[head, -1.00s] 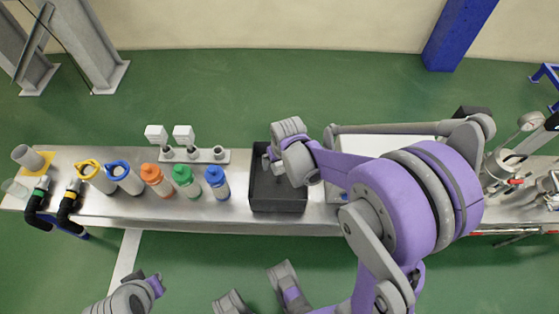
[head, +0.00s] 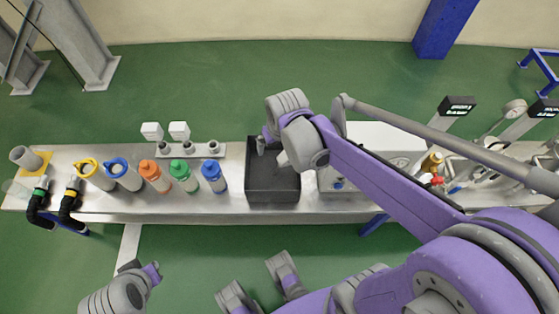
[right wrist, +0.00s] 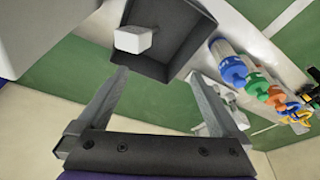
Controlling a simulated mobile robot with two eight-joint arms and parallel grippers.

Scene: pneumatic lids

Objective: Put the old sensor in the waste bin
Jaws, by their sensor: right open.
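The waste bin looks to be the black open box (head: 272,184) on the bench; it also shows in the right wrist view (right wrist: 190,50). A small white block with a short stem, which looks like the old sensor (right wrist: 133,40), shows inside the bin's outline in the right wrist view, apart from my fingers. I cannot tell if it touches the floor of the bin. My right gripper (head: 272,150) is over the bin, open and empty between its fingertips (right wrist: 159,73). My left gripper (head: 152,271) is low at the left, away from the bench; its fingers are unclear.
A rail with two white sensors (head: 151,131) (head: 179,131) and a bare socket (head: 213,147) stands left of the bin. Several coloured-cap bottles (head: 182,174) line the bench before it. A white box (head: 385,142) and gauges (head: 515,108) are to the right.

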